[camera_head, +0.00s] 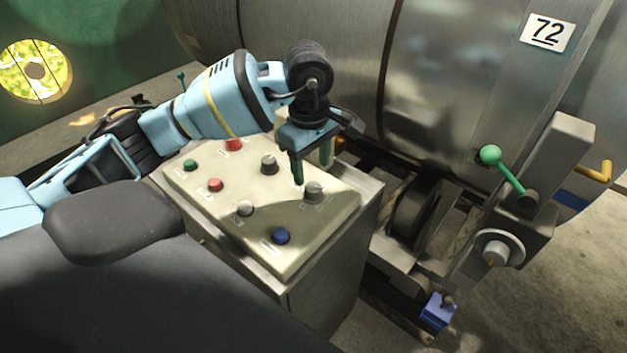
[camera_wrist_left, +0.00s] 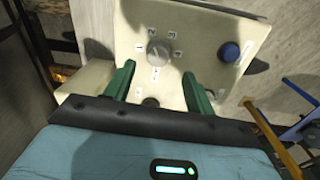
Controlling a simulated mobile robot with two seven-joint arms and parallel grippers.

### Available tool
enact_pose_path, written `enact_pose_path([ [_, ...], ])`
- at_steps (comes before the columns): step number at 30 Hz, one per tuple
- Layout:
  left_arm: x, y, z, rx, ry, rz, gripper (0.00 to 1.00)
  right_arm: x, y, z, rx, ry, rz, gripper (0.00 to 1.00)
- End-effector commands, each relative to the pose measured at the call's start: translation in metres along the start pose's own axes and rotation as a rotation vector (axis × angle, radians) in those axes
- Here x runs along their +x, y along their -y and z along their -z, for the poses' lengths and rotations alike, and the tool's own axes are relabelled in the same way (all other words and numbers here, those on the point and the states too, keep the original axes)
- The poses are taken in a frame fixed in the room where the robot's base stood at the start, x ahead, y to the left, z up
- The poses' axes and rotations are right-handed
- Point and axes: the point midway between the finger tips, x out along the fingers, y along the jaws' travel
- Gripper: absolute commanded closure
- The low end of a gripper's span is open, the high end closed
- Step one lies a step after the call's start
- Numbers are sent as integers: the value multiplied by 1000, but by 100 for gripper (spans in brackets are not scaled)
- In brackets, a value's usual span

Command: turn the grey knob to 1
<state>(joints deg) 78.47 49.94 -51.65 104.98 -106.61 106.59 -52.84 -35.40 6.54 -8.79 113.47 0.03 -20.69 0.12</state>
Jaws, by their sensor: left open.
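A grey knob (camera_head: 314,191) sits at the right side of the cream control panel (camera_head: 190,199). It also shows in the left wrist view (camera_wrist_left: 158,50), with small printed marks around it; where its pointer stands is too small to tell surely. A second grey knob (camera_head: 269,163) sits further back on the panel. My left gripper (camera_head: 313,174) is open and empty, its green fingers pointing down just above the right-hand knob. In the left wrist view its fingertips (camera_wrist_left: 158,70) are spread to either side of that knob, apparently not touching it. My right gripper is not in view.
The panel also bears a blue button (camera_head: 281,236), red buttons (camera_head: 216,185), a green button (camera_head: 190,165) and a pale button (camera_head: 245,208). A large metal drum (camera_head: 460,70) stands behind. A green-balled lever (camera_head: 490,155) and a handwheel (camera_head: 498,248) are at the right.

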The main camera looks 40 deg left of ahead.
Motion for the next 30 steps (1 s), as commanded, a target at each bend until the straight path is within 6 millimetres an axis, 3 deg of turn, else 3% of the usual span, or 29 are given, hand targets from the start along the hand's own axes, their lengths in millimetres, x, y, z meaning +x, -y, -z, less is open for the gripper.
enact_pose_path([
  [10, 48, 0, 0, 0, 1, 2, 45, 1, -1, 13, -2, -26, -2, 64],
  [22, 56, 0, 0, 0, 1, -1, 45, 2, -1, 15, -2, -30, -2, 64],
  [30, 56, 0, 0, 0, 1, -1, 78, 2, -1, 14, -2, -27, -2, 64],
])
